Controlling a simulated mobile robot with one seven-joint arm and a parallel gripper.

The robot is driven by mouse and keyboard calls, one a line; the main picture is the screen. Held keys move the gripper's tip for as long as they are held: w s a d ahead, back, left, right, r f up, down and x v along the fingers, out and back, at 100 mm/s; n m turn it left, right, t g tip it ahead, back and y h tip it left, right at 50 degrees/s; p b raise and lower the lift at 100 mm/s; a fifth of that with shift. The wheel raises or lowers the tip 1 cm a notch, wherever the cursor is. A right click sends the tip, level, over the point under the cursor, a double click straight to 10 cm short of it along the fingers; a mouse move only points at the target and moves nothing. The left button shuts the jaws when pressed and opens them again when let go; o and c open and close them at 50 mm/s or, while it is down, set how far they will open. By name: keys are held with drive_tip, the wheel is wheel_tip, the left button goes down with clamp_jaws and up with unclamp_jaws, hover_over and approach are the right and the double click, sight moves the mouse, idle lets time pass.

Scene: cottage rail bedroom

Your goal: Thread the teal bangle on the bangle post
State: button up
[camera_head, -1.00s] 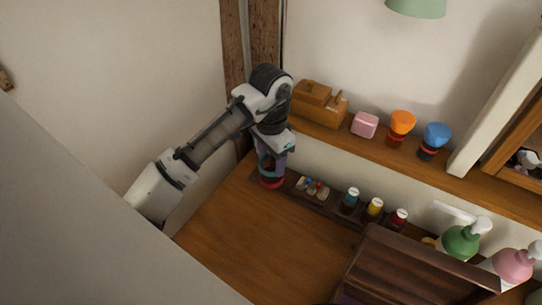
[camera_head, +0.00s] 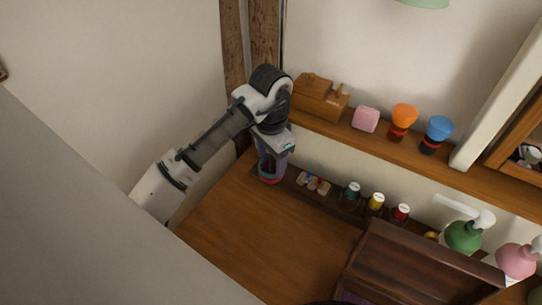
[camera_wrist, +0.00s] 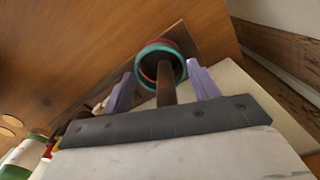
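The teal bangle (camera_wrist: 149,49) shows in the wrist view as a ring around the brown bangle post (camera_wrist: 166,84). It also shows as a teal edge (camera_head: 261,166) below my gripper in the head view. A red bangle (camera_head: 268,181) lies low around the post, just beyond the teal one. My gripper (camera_wrist: 160,75) points down over the post, its two purple fingers spread apart on either side of it. The fingertips are close to the teal bangle's sides; I cannot tell if they touch it.
A dark rack with small items (camera_head: 313,184) and bottles (camera_head: 376,201) runs right of the post. A dark wooden box (camera_head: 410,265) stands front right. A shelf behind holds a wooden box (camera_head: 318,98) and a pink block (camera_head: 365,119). The tabletop (camera_head: 265,235) is clear in front.

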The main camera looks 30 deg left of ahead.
drive_tip(key=o, duration=0.4)
wheel_tip(320, 180, up, 14)
idle(0.5)
drive_tip(key=shift+d+f, duration=0.1)
idle(0.6)
